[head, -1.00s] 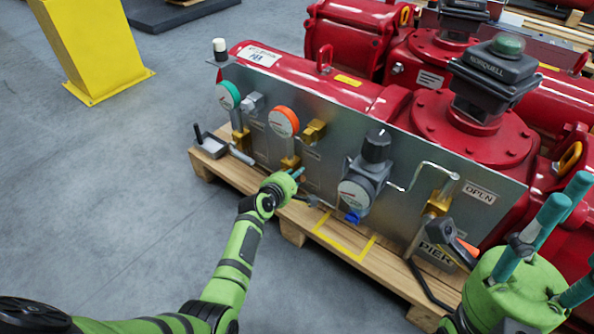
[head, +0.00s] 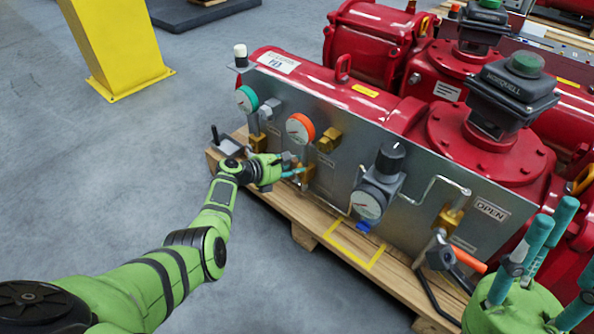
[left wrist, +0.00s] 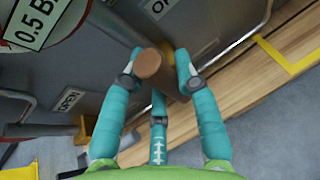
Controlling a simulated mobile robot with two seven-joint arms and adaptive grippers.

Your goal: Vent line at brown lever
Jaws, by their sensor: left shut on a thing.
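The brown lever (left wrist: 149,64) shows in the left wrist view as a brown-tipped handle between the teal fingers. My left gripper (left wrist: 157,72) is shut on it, with a finger on each side and one below. In the head view my left gripper (head: 290,172) is at the front of the grey panel, by the brass valve (head: 303,176) under the orange-rimmed gauge (head: 300,129). The lever is mostly hidden there by the fingers. My right gripper (head: 540,262) is at the lower right, its teal fingers pointing up, apart and empty.
The grey panel (head: 330,179) carries a green-rimmed gauge (head: 246,99), a regulator (head: 384,180) and an orange-tipped lever (head: 468,259) near my right gripper. A wooden pallet (head: 318,226) lies below. A yellow post (head: 118,45) stands at left; floor before the pallet is clear.

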